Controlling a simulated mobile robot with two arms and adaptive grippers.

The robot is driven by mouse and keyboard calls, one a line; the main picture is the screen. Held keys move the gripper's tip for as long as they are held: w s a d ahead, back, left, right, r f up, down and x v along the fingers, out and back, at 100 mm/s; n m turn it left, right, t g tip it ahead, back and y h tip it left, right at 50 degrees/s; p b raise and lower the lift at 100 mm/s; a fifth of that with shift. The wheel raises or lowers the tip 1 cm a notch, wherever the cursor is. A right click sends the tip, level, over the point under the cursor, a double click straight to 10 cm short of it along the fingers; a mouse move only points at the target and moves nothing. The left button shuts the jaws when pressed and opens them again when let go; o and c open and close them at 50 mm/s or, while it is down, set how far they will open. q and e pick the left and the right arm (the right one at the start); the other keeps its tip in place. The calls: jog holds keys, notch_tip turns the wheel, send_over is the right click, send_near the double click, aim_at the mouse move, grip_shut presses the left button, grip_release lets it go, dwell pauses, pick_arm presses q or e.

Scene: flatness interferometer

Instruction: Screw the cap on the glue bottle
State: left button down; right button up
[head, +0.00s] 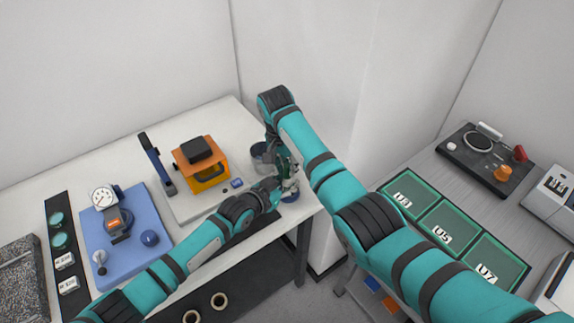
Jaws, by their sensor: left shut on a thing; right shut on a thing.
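My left gripper (279,187) comes in from the left, low over the near right corner of the white table. It is shut on a small whitish item, seemingly the glue bottle (291,184). My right gripper (287,170) hangs from above at the same spot, directly over the bottle, and is shut. The small thing in it, seemingly the cap, is hidden by the fingers. I cannot tell whether cap and bottle touch.
A grey cup (262,158) stands close behind the grippers. An orange device (207,174) on a pale base and a blue plate (115,255) with a dial gauge are to the left. A second bench at right holds green labelled trays (441,223). Walls stand behind.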

jog(key=shift+m, duration=1)
jog(key=o, duration=0.7)
jog(key=shift+r, duration=0.1)
jog(key=shift+a+r, duration=0.1)
jog(key=shift+r, duration=2.1)
jog(key=shift+c, duration=0.4)
